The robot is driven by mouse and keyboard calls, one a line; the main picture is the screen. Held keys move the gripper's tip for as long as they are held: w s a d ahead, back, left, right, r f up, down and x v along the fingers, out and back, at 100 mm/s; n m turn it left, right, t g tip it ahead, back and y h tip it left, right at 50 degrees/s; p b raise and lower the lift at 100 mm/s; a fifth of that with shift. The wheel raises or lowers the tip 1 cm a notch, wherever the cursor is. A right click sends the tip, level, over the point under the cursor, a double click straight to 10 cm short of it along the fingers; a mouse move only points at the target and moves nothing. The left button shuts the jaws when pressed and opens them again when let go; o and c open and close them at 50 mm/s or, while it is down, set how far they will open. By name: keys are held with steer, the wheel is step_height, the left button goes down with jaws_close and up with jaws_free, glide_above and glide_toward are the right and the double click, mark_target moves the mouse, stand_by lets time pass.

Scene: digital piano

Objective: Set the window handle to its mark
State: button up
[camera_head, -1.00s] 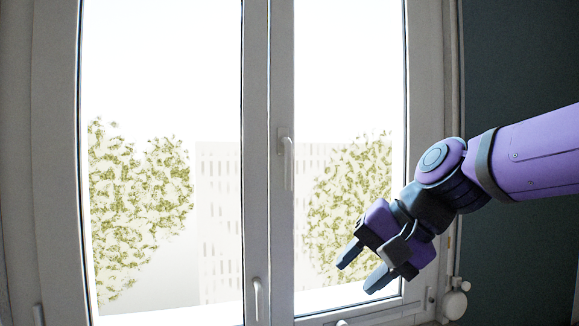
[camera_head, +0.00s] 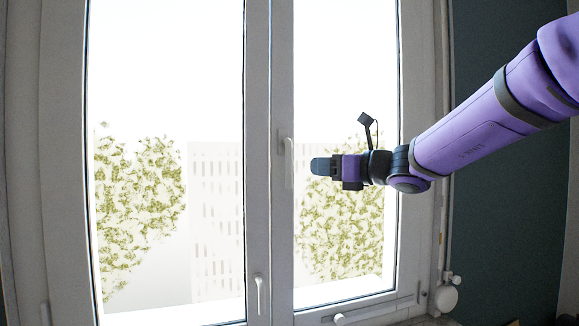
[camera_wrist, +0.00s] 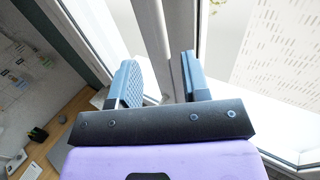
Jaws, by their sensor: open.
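The white window handle (camera_head: 288,162) is on the centre post of the window in the head view. Its lever hangs down from its base. A second, smaller white handle (camera_head: 258,294) sits low on the same post. My gripper (camera_head: 318,165) points left at about the height of the upper handle's lever, just right of it in the picture. I cannot tell whether they touch. In the wrist view the two blue fingers (camera_wrist: 161,84) are spread apart, with pale window frame seen between them; I cannot clearly pick out the handle there. I see no distinct mark.
The window frame (camera_head: 258,120) surrounds two bright panes. A third handle (camera_head: 340,318) shows at the bottom, and a white radiator valve (camera_head: 445,298) is at lower right. The wrist view shows a wooden desk (camera_wrist: 60,125) with small items at left.

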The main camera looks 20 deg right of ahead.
mark_target(289, 165)
steer(key=x, duration=1)
steer(key=shift+w+a, duration=0.15)
steer(key=shift+c, duration=0.3)
jaws_close()
